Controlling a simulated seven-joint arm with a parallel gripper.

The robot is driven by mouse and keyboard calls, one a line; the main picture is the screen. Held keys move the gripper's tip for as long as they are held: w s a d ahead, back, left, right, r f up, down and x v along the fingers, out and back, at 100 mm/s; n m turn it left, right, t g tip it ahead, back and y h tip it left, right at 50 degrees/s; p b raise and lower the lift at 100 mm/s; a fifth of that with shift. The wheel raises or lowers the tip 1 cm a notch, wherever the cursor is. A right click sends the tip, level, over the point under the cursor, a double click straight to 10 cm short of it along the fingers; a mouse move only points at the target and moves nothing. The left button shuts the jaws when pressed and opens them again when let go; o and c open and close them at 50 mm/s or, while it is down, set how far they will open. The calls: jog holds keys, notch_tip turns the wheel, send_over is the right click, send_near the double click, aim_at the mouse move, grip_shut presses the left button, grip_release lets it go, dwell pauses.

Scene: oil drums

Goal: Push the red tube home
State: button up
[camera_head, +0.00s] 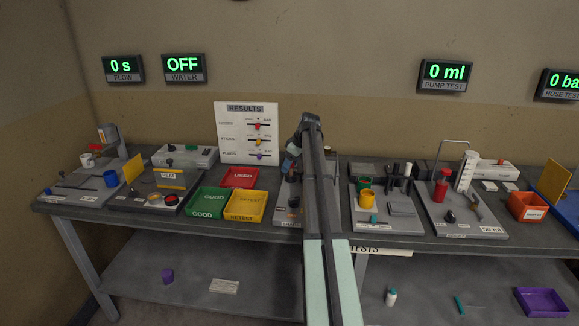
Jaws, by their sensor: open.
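A small upright red cylinder (441,187) stands on the grey pump-test board (470,226) right of centre, beside a white graduated column (466,171). It is the only red tube-like thing I can pick out, and I cannot tell how it is seated. My gripper (288,164) is small and partly hidden at the end of my arm, over the bench behind the colour trays, well left of the red cylinder. It is open, and I see nothing held in it.
My arm crosses the middle and hides part of the bench. Red (240,177), green (207,203) and yellow (246,207) trays lie left of it. A board with a yellow cup (367,200) and black posts stands between my arm and the pump board. An orange bin (527,207) is farther right.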

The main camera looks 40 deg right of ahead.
jog(key=v, duration=1.2)
jog(key=shift+s+r, duration=0.25)
jog(key=shift+r, duration=0.1)
